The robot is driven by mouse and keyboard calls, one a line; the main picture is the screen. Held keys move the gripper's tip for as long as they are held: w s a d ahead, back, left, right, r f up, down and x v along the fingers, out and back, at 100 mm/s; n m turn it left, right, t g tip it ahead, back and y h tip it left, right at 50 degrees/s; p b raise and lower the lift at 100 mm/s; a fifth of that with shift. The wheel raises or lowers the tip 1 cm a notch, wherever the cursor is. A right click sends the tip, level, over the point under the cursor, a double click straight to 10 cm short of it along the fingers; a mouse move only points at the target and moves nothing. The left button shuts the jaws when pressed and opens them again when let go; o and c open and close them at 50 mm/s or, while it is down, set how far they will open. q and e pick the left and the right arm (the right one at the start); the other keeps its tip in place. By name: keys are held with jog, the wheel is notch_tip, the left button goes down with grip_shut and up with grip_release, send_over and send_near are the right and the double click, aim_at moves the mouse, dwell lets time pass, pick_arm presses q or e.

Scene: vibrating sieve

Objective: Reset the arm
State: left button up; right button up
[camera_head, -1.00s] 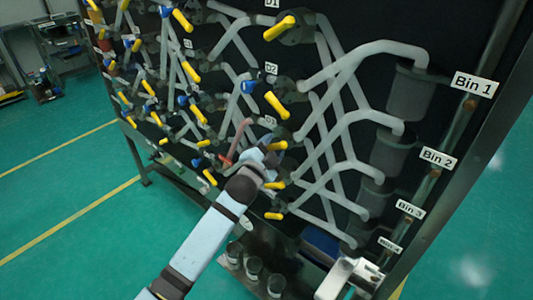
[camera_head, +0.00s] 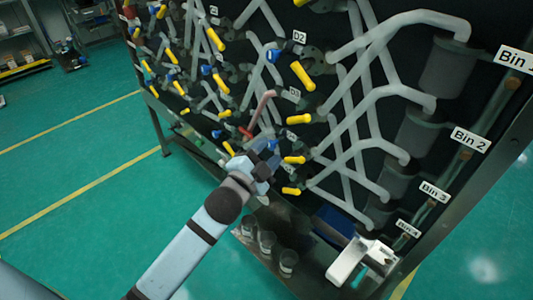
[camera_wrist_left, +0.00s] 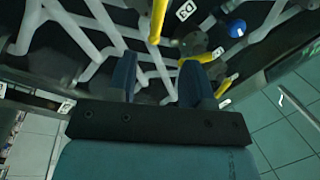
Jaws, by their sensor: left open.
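My left arm comes in from the lower left in the head view, and its gripper (camera_head: 262,160) is in front of the lower part of the pipe panel, near the yellow valve handles. In the left wrist view its two dark fingers (camera_wrist_left: 165,82) stand apart with nothing between them. Pipes and a yellow handle (camera_wrist_left: 158,20) show beyond the fingers. In the head view I cannot tell whether the gripper touches a handle. My right gripper is not in view.
The black panel carries grey pipes, several yellow handles (camera_head: 302,76) and bins labelled Bin 1 to Bin 4. Several cups (camera_head: 288,262) stand on the ledge below, beside a white device (camera_head: 358,260). Green floor (camera_head: 90,190) is open at left.

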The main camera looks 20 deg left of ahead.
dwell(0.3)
pick_arm(q)
jog(key=s+d+f+n+g+p, duration=0.2)
jog(key=s+f+n+g+p, duration=0.5)
jog(key=s+f, duration=1.2)
jog(key=shift+s+d+f+n+g+h+p, duration=0.15)
jog(key=shift+s+n+g+h+p, duration=0.35)
jog(key=shift+s+n, duration=0.65)
